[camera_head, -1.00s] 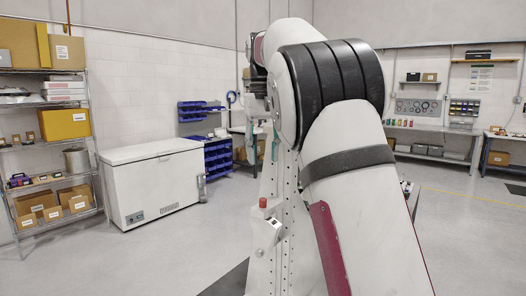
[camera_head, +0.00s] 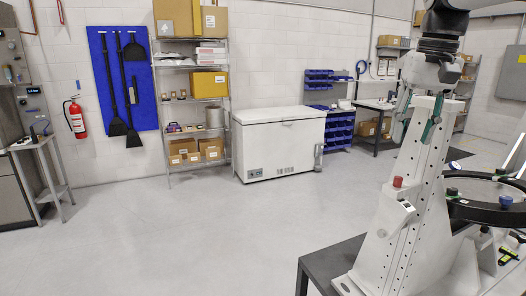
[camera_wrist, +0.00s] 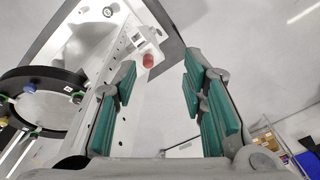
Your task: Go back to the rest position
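A black ring (camera_head: 485,210) with a blue knob (camera_head: 505,201) lies right of the upright, partly cut off by the frame.
The fixture stands on a dark table (camera_head: 318,268). A white chest freezer (camera_head: 280,148), a shelf rack with boxes (camera_head: 210,85) and a fire extinguisher (camera_head: 75,118) line the back wall. The floor (camera_head: 190,225) left of the table is clear.

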